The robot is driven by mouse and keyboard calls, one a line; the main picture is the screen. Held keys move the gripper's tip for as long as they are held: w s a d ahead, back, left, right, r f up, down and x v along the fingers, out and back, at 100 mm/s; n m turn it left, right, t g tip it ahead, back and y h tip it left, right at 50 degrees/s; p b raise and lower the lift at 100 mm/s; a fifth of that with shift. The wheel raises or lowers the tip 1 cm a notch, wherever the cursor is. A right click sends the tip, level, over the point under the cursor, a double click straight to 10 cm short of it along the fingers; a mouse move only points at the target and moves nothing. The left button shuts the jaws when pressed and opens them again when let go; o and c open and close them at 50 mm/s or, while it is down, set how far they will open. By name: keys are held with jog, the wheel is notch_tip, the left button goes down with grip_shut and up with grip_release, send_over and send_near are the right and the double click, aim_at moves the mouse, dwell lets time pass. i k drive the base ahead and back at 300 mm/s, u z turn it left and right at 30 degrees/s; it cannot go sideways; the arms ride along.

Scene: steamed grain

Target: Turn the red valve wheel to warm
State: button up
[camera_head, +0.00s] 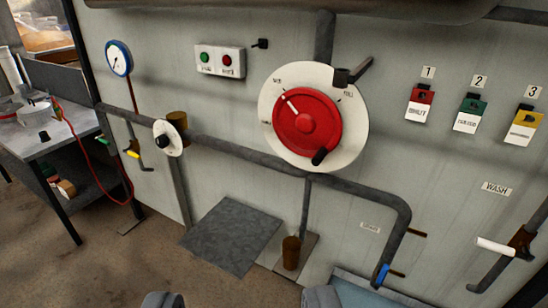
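The red valve wheel (298,128) is mounted on a round white dial plate (351,122) on the grey wall panel. A white pointer mark on the wheel points to the upper left. A black handle knob (320,156) sits at the wheel's lower right. Small labels on the plate sit at upper left and upper right; their text is too small to read surely. My gripper (242,298) shows only as two grey fingertips at the bottom edge, wide apart with nothing visible between them. It is well below the wheel and apart from it.
A pipe (255,155) crosses the panel below the wheel. A black lever (353,72) is at the plate's upper right. Numbered tags (470,115) hang at right. A gauge (118,58) and a table (50,135) are at left. A grey plate (232,236) lies on the floor.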

aim_at(306, 121)
jog(key=u, duration=0.15)
jog(key=i, duration=1)
jog(key=z, duration=0.1)
